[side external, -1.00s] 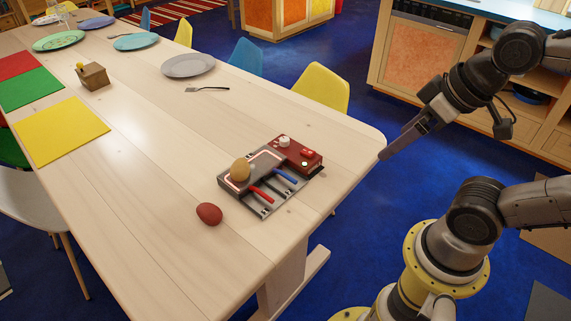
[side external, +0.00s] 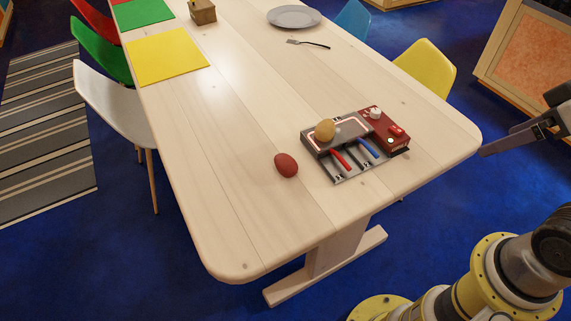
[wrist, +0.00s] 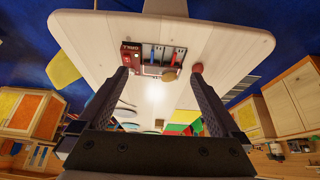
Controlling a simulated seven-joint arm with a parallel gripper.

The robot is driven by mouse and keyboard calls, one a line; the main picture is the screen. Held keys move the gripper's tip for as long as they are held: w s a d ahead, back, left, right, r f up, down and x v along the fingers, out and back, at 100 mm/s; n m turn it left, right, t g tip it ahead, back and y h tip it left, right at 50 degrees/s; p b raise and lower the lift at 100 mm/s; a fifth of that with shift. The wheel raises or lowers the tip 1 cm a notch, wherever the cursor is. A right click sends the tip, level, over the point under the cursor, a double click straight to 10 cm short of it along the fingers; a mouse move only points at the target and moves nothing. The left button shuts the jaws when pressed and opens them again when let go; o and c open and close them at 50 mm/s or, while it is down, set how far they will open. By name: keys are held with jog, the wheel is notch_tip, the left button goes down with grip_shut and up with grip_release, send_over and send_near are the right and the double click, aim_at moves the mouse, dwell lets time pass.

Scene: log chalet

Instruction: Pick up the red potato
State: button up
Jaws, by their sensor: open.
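The red potato (side external: 286,165) lies on the bare light wooden table, just left of a small device. It also shows in the wrist view (wrist: 197,68), near the tip of the right-hand finger in that picture but well beyond it. My gripper (wrist: 163,82) is open and empty, with its two dark fingers wide apart. In the side view only part of my gripper (side external: 487,150) shows at the right edge, off the table's right end and far from the potato.
The grey and red device (side external: 357,145) with red and blue handles carries a yellowish potato (side external: 325,130). A fork (side external: 308,44), a grey plate (side external: 294,17), a wooden box (side external: 203,12) and a yellow mat (side external: 167,57) lie farther back. The table (side external: 235,190) is clear left of the potato.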

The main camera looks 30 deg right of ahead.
dwell(0.7)
jog(key=w+r+t, duration=0.2)
jog(key=w+r, duration=0.2)
jog(key=w, duration=0.2)
jog(key=n+g+y, duration=0.1)
jog(key=n+g, duration=0.2)
jog(key=n, duration=0.2)
send_over(290, 163)
jog(key=s+d, duration=0.2)
jog(key=s, duration=0.3)
notch_tip(290, 163, down, 23)
jog(key=x, duration=0.8)
jog(key=a+x, duration=0.1)
jog(key=x, duration=0.4)
